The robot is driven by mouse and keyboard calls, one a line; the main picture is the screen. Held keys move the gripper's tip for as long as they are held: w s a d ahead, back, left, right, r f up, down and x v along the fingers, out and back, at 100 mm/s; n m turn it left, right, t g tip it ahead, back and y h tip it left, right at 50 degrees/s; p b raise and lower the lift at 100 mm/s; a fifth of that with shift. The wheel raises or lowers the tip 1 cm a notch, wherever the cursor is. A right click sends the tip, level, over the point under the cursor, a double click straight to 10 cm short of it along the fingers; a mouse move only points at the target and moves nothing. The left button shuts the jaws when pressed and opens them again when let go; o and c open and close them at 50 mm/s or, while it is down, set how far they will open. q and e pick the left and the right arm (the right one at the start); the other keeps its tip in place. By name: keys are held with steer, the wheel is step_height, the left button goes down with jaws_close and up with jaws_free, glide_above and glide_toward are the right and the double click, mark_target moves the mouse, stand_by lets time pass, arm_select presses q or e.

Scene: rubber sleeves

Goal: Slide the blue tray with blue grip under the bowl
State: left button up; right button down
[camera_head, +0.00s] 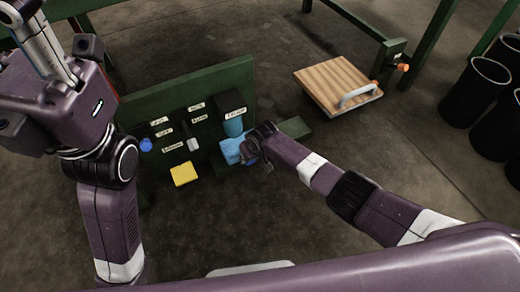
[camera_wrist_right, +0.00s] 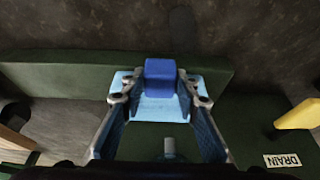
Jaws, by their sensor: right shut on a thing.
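The light blue tray (camera_wrist_right: 160,108) with its dark blue grip (camera_wrist_right: 160,78) fills the middle of the right wrist view. In the head view the light blue tray (camera_head: 230,151) is at the low right of the green panel. My right gripper (camera_wrist_right: 160,92) is shut on it, with a finger on either side of the blue grip. In the head view the right gripper (camera_head: 254,146) partly covers the tray. A light blue rounded part (camera_head: 234,127) sits just above it, below a black box; I cannot tell whether this is the bowl. The left gripper is not in view.
The green panel (camera_head: 150,108) carries small labels, a blue knob (camera_head: 146,145) and a yellow piece (camera_head: 184,174). A wooden board with a handle (camera_head: 338,84) lies to the right. Black bins (camera_head: 474,92) stand at the far right. The concrete floor between is clear.

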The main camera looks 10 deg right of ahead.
steer(key=shift+s+a, duration=0.25)
steer(key=shift+a, duration=0.4)
steer(key=shift+s+a, duration=0.2)
steer(key=shift+a, duration=0.4)
steer(key=c, duration=1.5)
jaws_free()
steer(key=shift+a, duration=0.1)
steer(key=v, duration=1.2)
